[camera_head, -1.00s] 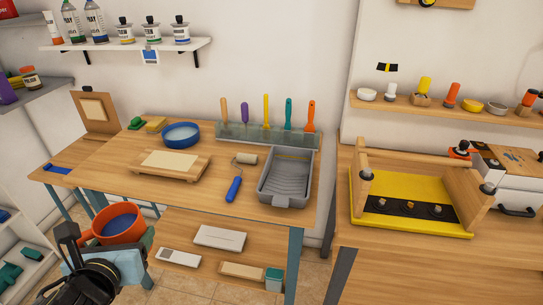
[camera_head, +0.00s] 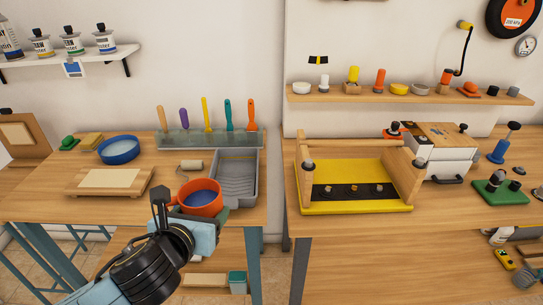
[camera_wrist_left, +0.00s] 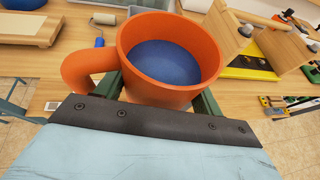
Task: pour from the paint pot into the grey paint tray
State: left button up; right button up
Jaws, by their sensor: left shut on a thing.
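The paint pot (camera_head: 202,197) is an orange cup with a side handle and blue paint inside. My left gripper (camera_head: 207,216) is shut on it and holds it upright at the front edge of the left bench. In the left wrist view the pot (camera_wrist_left: 136,83) sits between the green fingers, its handle to the left. The grey paint tray (camera_head: 238,186) lies on the bench, just behind and to the right of the pot. The pot covers part of the tray's left front side. My right gripper is in neither view.
A paint roller (camera_head: 192,166) lies left of the tray, partly hidden by the pot. A wooden board (camera_head: 110,181) and blue bowl (camera_head: 119,150) are farther left. A scraper rack (camera_head: 210,138) stands behind. A yellow tray (camera_head: 355,207) sits on the right bench.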

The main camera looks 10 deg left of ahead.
aim_at(236, 170)
jog(key=z, duration=0.1)
jog(key=i, duration=1)
